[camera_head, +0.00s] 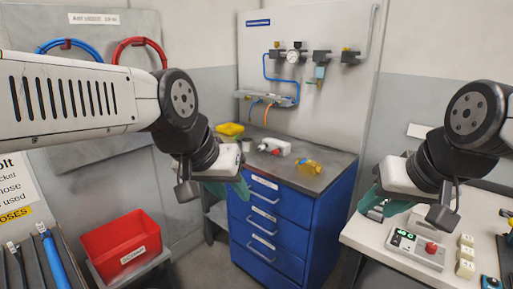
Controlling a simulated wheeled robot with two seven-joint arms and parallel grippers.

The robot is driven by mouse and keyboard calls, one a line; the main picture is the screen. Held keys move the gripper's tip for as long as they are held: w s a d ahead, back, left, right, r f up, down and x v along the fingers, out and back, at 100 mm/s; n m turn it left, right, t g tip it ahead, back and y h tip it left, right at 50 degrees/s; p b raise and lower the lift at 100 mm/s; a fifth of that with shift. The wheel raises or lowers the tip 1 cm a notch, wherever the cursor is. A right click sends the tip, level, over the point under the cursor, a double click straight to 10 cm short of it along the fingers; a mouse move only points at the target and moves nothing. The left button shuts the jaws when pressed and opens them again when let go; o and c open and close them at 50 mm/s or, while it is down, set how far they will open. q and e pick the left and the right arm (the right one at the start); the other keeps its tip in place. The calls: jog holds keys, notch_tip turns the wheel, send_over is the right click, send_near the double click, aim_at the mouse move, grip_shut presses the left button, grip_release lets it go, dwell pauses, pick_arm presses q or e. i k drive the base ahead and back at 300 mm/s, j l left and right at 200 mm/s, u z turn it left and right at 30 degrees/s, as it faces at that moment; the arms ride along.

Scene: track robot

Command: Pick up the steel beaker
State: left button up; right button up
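A small shiny grey metal thing (376,213) shows at the left edge of the white table, just below my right gripper's teal fingers. It may be the steel beaker, but it is mostly hidden and I cannot be sure. My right gripper (384,203) is low over this table; I cannot tell whether it touches or holds the metal thing. My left gripper (230,188) hangs in front of the blue cabinet's left side, its teal fingertips partly hidden by its own body. I see nothing held in it.
The blue drawer cabinet (270,222) has a yellow tray (230,129), a white bottle (275,147) and a yellow object (308,167) on top. A control box (416,250) with a red button stands on the white table. A red bin (125,250) is at lower left.

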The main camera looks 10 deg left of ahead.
aim_at(247, 143)
jog(key=i+j, duration=0.3)
jog(key=i, duration=0.2)
jog(key=i+j, duration=0.3)
jog(key=i, duration=0.2)
jog(key=i+j+u, duration=0.1)
jog(key=i+j, duration=0.25)
jog(key=i, duration=0.15)
jog(key=i+j, duration=0.25)
jog(key=i, duration=0.25)
